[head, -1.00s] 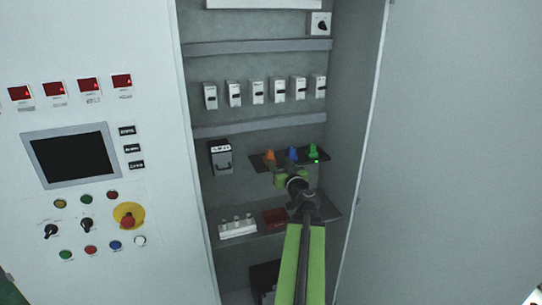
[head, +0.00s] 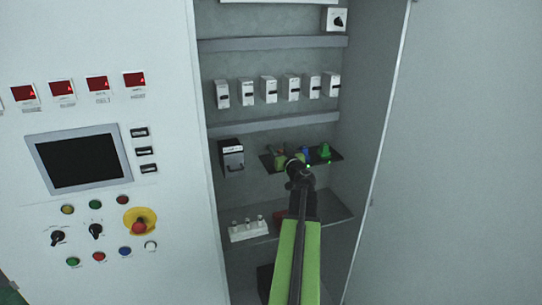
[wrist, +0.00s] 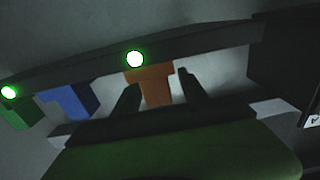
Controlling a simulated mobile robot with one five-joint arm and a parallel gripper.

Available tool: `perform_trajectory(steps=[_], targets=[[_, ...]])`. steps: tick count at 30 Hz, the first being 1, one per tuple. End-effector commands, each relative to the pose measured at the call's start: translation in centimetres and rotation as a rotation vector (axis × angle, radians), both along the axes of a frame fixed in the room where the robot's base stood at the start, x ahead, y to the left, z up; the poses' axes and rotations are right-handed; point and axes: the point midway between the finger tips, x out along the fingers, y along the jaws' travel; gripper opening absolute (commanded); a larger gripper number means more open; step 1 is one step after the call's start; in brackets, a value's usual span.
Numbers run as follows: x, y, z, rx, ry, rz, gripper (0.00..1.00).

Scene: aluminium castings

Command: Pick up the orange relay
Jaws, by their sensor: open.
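The orange relay (wrist: 156,86) shows in the wrist view between the two dark fingers of my gripper (wrist: 158,92). The fingers are open, one on each side, with a gap visible at least on the right; I cannot tell whether either touches it. In the head view my gripper (head: 289,161) is at the left part of the dark shelf (head: 335,157) and hides most of the orange relay (head: 281,149). The blue relay (head: 305,151) and green relay (head: 325,151) stand to its right. In the wrist view the blue relay (wrist: 70,102) and green relay (wrist: 18,115) are at left.
A black-topped box with a handle (head: 231,157) is mounted left of the shelf. Below, a lower shelf (head: 325,220) holds a white block (head: 249,230) and a red block (head: 281,217), partly hidden by my arm. The cabinet's side wall (head: 375,100) is at right.

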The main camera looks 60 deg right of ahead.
Motion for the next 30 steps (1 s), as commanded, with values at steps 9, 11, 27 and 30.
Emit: perform_trajectory(steps=[9,11,27,30], targets=[[0.52,0.03,-0.02,0.0,0.0,0.006,0.39],[0.61,0.09,-0.02,0.0,0.0,0.007,0.31],[0.79,0.25,0.01,0.0,0.0,0.01,0.0],[0.81,0.27,0.34,0.0,0.0,0.01,0.0]])
